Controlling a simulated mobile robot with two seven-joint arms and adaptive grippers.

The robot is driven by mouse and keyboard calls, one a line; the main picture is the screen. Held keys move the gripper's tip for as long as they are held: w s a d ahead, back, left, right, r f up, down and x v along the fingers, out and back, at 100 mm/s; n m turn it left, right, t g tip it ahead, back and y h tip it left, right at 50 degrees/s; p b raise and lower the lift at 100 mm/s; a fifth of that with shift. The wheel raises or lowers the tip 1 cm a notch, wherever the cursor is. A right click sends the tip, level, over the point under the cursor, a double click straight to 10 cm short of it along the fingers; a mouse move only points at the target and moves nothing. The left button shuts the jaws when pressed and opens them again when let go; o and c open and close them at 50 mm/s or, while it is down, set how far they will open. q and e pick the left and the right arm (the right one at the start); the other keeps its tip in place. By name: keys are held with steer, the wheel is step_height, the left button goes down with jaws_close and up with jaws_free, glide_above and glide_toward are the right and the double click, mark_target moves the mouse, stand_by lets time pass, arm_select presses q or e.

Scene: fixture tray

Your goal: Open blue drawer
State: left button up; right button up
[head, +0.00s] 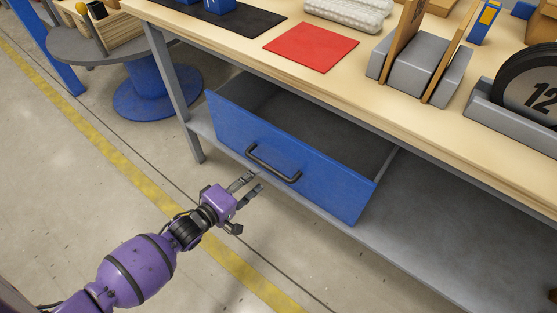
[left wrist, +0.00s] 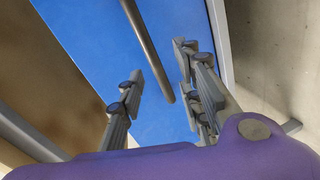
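The blue drawer (head: 320,176) under the workbench is pulled well out, and its empty grey inside shows. Its dark bar handle (head: 273,165) is on the front face. My left gripper (head: 252,184) is just in front of the drawer face, below and left of the handle's middle. In the left wrist view the gripper (left wrist: 165,95) has its two fingers apart, with the blue drawer front (left wrist: 90,50) ahead. The handle (left wrist: 147,50) shows beyond and between the fingers, and no contact can be made out. My right gripper is not in view.
The wooden workbench top (head: 340,85) overhangs the drawer and carries a red mat (head: 311,47) and grey holders (head: 415,65). A grey lower shelf (head: 420,240) runs below the drawer. A blue-based round stand (head: 157,95) is at the left. The floor in front is clear.

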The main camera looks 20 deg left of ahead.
mark_target(267, 165)
arm_select(q)
steer(key=shift+n, duration=0.9)
steer(key=x, duration=0.2)
steer(key=b+x, duration=0.1)
steer(key=x, duration=0.1)
steer(key=b+x, duration=0.1)
steer(key=x, duration=0.2)
steer(key=shift+w+d+r, duration=0.1)
steer(key=shift+d+r, duration=0.2)
steer(key=shift+r, duration=0.05)
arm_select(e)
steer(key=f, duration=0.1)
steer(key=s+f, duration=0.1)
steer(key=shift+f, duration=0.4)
arm_select(q)
jaws_close()
